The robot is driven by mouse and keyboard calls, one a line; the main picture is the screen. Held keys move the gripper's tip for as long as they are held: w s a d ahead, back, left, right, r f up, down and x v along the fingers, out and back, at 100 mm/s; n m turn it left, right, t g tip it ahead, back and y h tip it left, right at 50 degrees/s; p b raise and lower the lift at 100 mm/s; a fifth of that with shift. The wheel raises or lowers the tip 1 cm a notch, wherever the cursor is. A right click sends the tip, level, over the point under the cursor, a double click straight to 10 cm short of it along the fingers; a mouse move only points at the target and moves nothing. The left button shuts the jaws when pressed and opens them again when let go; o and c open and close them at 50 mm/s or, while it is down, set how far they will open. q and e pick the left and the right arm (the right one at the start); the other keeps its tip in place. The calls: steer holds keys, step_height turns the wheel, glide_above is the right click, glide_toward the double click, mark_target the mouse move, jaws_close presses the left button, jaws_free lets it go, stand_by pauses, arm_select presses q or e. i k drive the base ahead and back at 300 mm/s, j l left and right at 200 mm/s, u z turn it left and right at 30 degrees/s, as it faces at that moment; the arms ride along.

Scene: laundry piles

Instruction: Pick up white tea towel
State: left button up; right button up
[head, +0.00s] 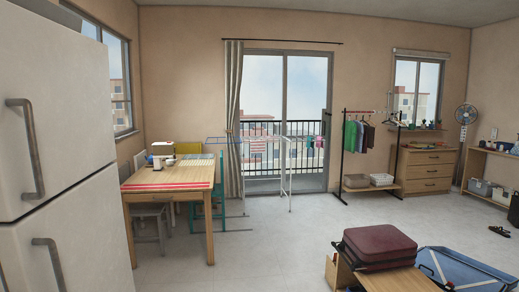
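I cannot make out a white tea towel for certain. Small cloths hang on a drying rack (289,180) in front of the glass balcony door. Neither of my grippers is in view.
A white fridge (75,150) stands close at the left. A wooden table (172,180) with a sewing machine stands beyond it. A dark red suitcase (379,244) and a blue folded item (462,268) are at the front right. The middle floor (270,250) is clear.

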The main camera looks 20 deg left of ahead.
mark_target(256, 146)
steer(key=i+j+u, duration=0.1)
steer(key=i+u, duration=0.25)
steer(key=i, duration=0.35)
steer(key=i+l+u, duration=0.15)
steer(key=i+u, duration=0.2)
steer(key=i, duration=0.35)
steer(key=i+u, duration=0.2)
steer(key=i, duration=1.8)
steer(key=i+z, duration=0.15)
steer(key=i, duration=0.55)
steer(key=i+z, duration=0.15)
steer(key=i, duration=0.5)
steer(key=i+j+z, duration=0.1)
steer(key=i, duration=0.6)
